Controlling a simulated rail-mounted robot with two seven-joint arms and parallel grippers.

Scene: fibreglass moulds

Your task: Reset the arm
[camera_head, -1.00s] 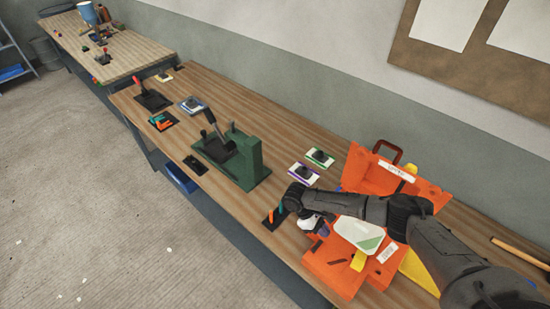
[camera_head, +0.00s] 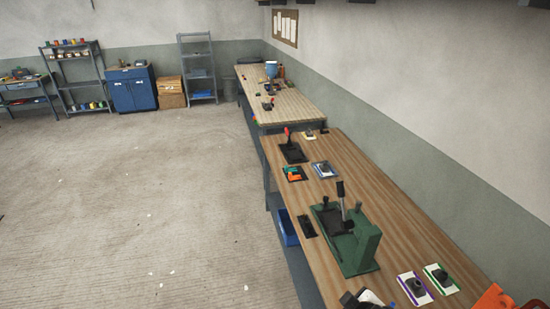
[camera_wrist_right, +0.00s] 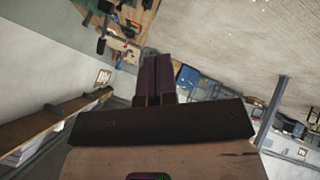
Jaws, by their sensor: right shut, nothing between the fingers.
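My right gripper (camera_wrist_right: 158,62) shows in the right wrist view with its two dark fingers together and nothing between them. Behind the fingers the wrist view shows bench surface, floor and wall, seen tilted. In the head view only a small dark and white piece shows at the bottom edge, and I cannot tell which part it is. My left gripper is in no view. An orange mould (camera_head: 494,300) is cut off at the lower right corner of the head view.
The near wooden bench (camera_head: 345,160) holds a green press with a lever (camera_head: 357,245), a red-handled device (camera_head: 291,150) and several small pads. A second bench (camera_head: 285,105) stands beyond it. A blue cabinet (camera_head: 133,90) and shelves line the back. The floor at left is clear.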

